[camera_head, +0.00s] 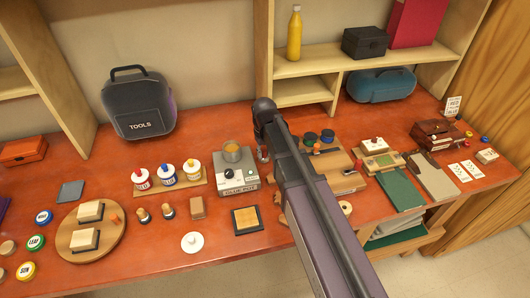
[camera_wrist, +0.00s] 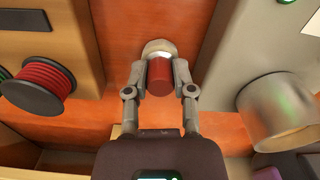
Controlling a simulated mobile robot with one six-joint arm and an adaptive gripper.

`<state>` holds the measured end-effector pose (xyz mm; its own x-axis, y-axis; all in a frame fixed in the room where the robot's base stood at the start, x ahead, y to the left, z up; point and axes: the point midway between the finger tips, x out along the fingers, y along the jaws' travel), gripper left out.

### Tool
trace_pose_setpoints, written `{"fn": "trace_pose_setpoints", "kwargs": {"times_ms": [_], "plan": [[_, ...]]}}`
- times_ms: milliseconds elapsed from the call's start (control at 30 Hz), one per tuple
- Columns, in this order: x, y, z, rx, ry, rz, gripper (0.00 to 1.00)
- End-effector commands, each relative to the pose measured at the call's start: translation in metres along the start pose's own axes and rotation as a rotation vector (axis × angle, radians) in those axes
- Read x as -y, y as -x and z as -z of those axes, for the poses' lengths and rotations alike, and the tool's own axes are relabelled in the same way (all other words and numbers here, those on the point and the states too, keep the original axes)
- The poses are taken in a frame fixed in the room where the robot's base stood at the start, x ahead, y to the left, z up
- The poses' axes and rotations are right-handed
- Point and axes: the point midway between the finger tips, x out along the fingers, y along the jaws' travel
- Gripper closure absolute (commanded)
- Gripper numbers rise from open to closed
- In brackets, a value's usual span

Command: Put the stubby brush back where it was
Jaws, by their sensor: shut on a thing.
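My gripper (camera_wrist: 158,76) is shut on a short thing with a dark red cylinder body and a pale cream end, which looks like the stubby brush (camera_wrist: 159,72). It is held over the orange-red bench top, between the glue pot and the spool board. How far above the bench it is, I cannot tell. In the head view my arm covers most of the gripper, and only a small part of it (camera_head: 263,153) shows beside the glue pot (camera_head: 236,177). The pot's metal cup (camera_wrist: 277,108) is at right in the wrist view.
A wooden board (camera_head: 335,178) with spools stands right of the pot; its red spool (camera_wrist: 40,88) is near my gripper in the wrist view. Paint-like pots (camera_head: 167,174), two small knobbed pieces (camera_head: 168,210) and a framed square pad (camera_head: 246,221) stand left and in front.

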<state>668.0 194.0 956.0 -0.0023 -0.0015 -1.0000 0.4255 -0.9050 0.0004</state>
Motion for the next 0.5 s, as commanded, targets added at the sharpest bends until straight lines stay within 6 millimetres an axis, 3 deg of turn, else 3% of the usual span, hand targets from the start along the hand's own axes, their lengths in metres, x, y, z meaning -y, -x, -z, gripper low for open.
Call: {"fn": "trace_pose_setpoints", "kwargs": {"times_ms": [67, 100, 200, 500], "plan": [[-0.0001, -0.0032, 0.0, 0.0, 0.0, 0.0, 1.0], [-0.0001, -0.0018, 0.0, 0.0, 0.0, 0.0, 0.55], [-0.0001, -0.0017, 0.0, 0.0, 0.0, 0.0, 0.33], [-0.0001, -0.0016, 0.0, 0.0, 0.0, 0.0, 0.33]]}}
